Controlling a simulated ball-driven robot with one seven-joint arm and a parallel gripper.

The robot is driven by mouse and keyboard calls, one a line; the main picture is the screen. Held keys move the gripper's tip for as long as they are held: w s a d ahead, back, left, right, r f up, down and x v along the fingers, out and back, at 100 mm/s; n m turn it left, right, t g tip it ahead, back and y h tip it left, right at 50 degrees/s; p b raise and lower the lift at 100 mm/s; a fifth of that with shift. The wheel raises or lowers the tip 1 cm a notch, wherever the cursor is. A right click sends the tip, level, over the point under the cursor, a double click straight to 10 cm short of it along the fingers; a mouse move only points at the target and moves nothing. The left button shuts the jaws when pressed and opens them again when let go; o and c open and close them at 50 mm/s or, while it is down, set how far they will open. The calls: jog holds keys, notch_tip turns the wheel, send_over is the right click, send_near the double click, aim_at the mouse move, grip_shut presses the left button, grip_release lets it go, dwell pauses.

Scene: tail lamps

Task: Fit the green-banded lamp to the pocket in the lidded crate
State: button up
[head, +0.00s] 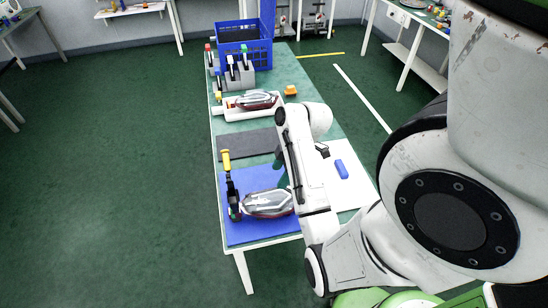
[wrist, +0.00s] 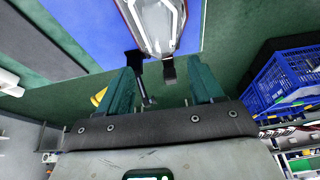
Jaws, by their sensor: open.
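A clear and red tail lamp (head: 268,204) lies on the blue mat (head: 250,180) at the near end of the table. A small green spot shows by the black part at its left end; I cannot tell if it is the band. In the wrist view a lamp (wrist: 155,22) lies on blue, with a black piece at its lower end. My gripper (wrist: 163,84) is open, its two green fingers apart and nothing seen between them. In the head view it is mostly hidden by my arm.
A second lamp (head: 258,99) sits in a white tray (head: 232,114). Grey blocks with coloured-topped levers (head: 238,76) stand behind it. A yellow-handled tool (head: 226,160) stands beside the blue mat's lamp. A blue block (head: 341,169) lies on a white sheet. The dark grey mat (head: 246,143) looks bare.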

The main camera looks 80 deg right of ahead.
aim_at(267, 196)
jog(key=shift+b+x, duration=2.5)
jog(key=shift+x, duration=2.8)
jog(key=shift+a, duration=0.2)
jog(key=shift+r, duration=0.1)
grip_shut()
